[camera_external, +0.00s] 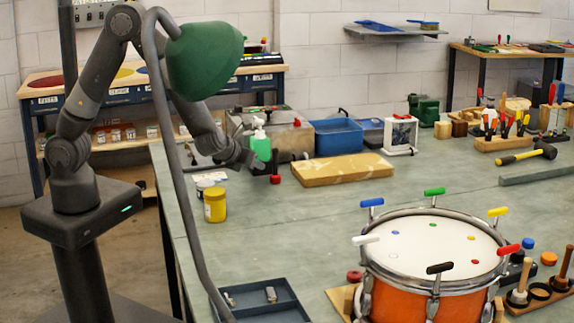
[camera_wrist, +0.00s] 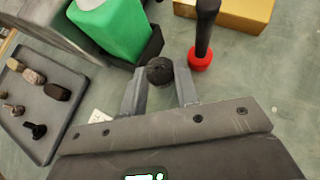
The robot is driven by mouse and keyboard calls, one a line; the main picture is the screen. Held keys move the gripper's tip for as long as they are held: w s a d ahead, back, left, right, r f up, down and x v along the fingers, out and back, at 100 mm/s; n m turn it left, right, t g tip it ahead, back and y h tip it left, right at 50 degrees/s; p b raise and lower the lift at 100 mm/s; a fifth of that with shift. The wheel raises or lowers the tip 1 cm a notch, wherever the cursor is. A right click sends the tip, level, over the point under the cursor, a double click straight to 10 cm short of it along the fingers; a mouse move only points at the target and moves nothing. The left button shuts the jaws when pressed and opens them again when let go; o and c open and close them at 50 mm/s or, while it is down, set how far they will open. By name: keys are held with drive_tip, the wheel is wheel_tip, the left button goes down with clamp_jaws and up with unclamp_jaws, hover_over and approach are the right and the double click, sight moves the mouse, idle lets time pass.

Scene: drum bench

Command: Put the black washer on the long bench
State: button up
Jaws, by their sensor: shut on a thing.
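My gripper (camera_external: 250,157) is over the far left part of the large green-grey bench (camera_external: 300,225), close to a green spray bottle (camera_external: 261,146). In the wrist view my gripper (camera_wrist: 160,82) is shut on a small black round piece (camera_wrist: 160,69) between its fingertips. I see no hole in this piece, so I cannot tell whether it is the black washer. The external view is too coarse to show it. Dark rings (camera_external: 540,291) lie on a wooden board at the right. I cannot tell which bench is the long one.
A black-handled tool with a red base (camera_wrist: 200,57) stands beside my gripper. A tray with several dark pieces (camera_wrist: 40,110) is at left in the wrist view. A yellow jar (camera_external: 215,205), a wooden block (camera_external: 342,168) and an orange drum (camera_external: 415,298) occupy the bench. Its middle is clear.

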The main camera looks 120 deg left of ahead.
drive_tip(key=shift+f, duration=1.75)
drive_tip(key=shift+f, duration=0.15)
drive_tip(key=o, duration=1)
drive_tip(key=shift+d+r, duration=0.25)
drive_tip(key=shift+r, duration=0.1)
drive_tip(key=v, duration=1.1)
drive_tip(key=shift+s+d+r, duration=0.1)
drive_tip(key=shift+d+r, duration=0.05)
drive_tip(key=shift+r, duration=0.1)
